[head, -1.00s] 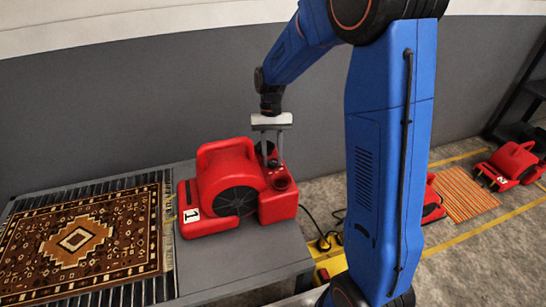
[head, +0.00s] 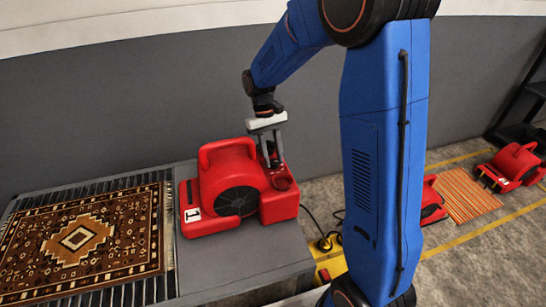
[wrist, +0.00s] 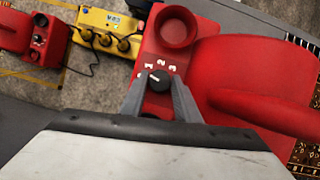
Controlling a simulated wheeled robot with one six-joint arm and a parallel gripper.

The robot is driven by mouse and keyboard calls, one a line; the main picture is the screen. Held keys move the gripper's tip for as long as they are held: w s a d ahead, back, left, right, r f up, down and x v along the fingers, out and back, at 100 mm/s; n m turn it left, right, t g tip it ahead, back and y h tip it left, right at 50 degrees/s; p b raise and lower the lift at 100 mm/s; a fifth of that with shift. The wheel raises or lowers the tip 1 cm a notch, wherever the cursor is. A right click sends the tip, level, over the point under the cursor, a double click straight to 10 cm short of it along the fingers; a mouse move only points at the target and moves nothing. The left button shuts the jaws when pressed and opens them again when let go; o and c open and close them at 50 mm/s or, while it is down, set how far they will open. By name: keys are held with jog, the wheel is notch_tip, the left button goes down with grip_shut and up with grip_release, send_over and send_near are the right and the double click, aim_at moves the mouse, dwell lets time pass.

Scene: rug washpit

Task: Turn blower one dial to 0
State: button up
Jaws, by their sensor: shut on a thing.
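Blower one (head: 233,190) is a red blower with a "1" label, standing on the grey table. It also shows in the wrist view (wrist: 255,75). Its dial (wrist: 158,81) is a small black knob with a pale pointer mark and white digits along its far side. Which digit the mark points at is too small to tell surely. My gripper (head: 272,164) reaches down from above onto the blower's top right part. In the wrist view its two fingers (wrist: 160,88) are closed on either side of the dial. The dial is hidden in the head view.
A patterned rug (head: 80,240) lies on the table left of the blower. A yellow power box (wrist: 108,32) with cables sits on the floor beyond the table edge. Blower "2" (head: 512,166) and another red blower (head: 431,203) stand on the floor near a striped orange rug (head: 465,195).

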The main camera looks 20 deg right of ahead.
jog(key=o, duration=1)
jog(key=v, duration=1.7)
jog(key=shift+w+r, duration=0.1)
jog(key=shift+r, duration=0.1)
